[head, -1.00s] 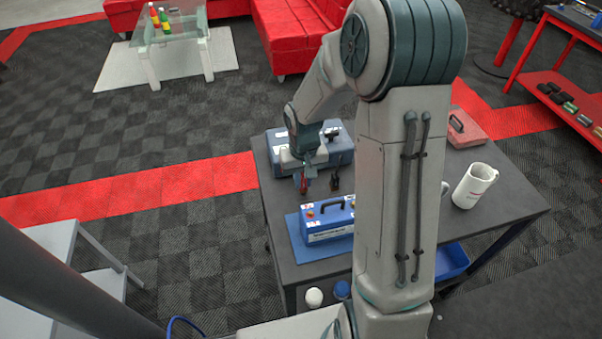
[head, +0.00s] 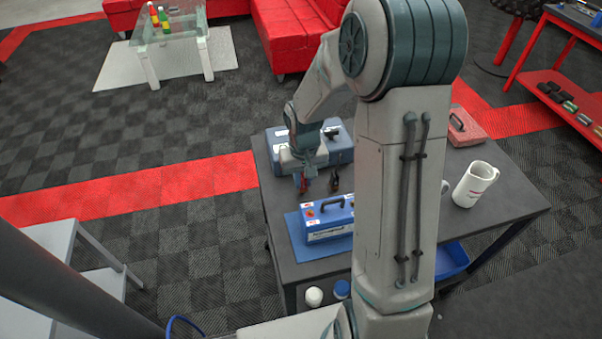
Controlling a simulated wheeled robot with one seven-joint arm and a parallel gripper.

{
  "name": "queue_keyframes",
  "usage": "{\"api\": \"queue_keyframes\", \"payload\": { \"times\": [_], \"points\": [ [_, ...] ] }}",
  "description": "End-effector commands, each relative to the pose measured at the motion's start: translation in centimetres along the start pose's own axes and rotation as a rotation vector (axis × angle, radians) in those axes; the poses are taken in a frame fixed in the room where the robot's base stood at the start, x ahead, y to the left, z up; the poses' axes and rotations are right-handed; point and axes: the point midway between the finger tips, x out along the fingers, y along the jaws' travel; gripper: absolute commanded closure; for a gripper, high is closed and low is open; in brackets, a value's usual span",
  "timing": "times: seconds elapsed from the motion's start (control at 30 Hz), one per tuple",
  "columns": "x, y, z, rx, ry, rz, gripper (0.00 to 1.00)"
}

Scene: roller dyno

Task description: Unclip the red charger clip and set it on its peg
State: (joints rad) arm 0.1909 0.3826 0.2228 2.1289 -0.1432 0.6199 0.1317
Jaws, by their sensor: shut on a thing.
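The red charger clip (head: 305,186) is small and held in my gripper (head: 304,178), which is shut on it. My gripper points down just in front of a blue-grey case and behind the blue charger box. A black clip (head: 334,183) stands to the right of the red one. The blue charger box (head: 328,218) with a dark handle sits on a blue mat (head: 297,236) on the table. The peg cannot be made out. I cannot tell whether the red clip is still touching what lies beneath it.
The blue-grey case (head: 341,147) stands at the back of the dark table (head: 504,205). A white mug (head: 474,185) stands at the right and a red case (head: 465,128) at the back right. My arm hides the middle of the table.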

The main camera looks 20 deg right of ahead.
Motion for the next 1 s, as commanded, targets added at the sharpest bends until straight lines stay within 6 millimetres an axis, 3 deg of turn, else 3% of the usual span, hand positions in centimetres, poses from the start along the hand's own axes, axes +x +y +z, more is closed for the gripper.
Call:
{"api": "queue_keyframes", "payload": {
  "times": [1.0],
  "points": [
    [0.94,0.03,-0.01,-0.001,0.0,0.0,1.0]
  ]
}}
